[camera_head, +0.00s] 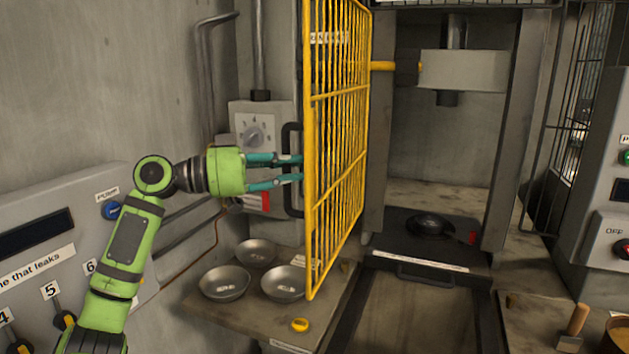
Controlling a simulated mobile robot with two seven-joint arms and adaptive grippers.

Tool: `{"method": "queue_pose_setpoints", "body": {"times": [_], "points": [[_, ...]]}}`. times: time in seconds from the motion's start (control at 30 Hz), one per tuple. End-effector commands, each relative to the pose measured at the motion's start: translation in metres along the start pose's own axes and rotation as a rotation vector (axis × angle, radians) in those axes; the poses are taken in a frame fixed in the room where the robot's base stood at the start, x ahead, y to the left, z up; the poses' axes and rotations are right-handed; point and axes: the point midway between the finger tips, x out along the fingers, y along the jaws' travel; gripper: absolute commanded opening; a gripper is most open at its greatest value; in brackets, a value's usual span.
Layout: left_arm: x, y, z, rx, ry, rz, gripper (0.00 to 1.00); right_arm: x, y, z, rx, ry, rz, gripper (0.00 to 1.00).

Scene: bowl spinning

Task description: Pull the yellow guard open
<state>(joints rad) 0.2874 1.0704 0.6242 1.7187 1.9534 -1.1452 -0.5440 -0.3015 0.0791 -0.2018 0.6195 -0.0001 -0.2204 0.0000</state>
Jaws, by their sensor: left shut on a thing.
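The yellow guard (338,130) is a barred mesh door standing swung out at the left of the press opening, seen at a steep angle. A black handle (291,200) sits on its left side. My left gripper (296,171), with teal fingers on a green arm, comes in from the left and is shut on the black handle. The guard hides part of the fingertips. The press opening to the right of the guard is uncovered. My right gripper is not in view.
Several metal bowls (224,283) and a yellow round piece (300,325) rest on the side table below the guard. A dark round part (430,226) lies on the press bed.

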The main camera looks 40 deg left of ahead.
Motion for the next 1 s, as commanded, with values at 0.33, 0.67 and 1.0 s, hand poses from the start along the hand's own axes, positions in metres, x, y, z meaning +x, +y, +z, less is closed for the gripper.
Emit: {"method": "queue_pose_setpoints", "body": {"times": [0.33, 0.67, 1.0], "points": [[-0.016, -0.013, 0.003, -0.005, -0.01, 0.046, 0.0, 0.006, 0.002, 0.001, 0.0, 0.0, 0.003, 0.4], [-0.016, -0.014, 0.004, -0.006, -0.013, 0.05, 0.0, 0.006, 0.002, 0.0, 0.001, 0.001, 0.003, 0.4], [-0.017, -0.014, 0.003, -0.004, -0.008, 0.048, 0.49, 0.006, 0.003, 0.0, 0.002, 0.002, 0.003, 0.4]]}}
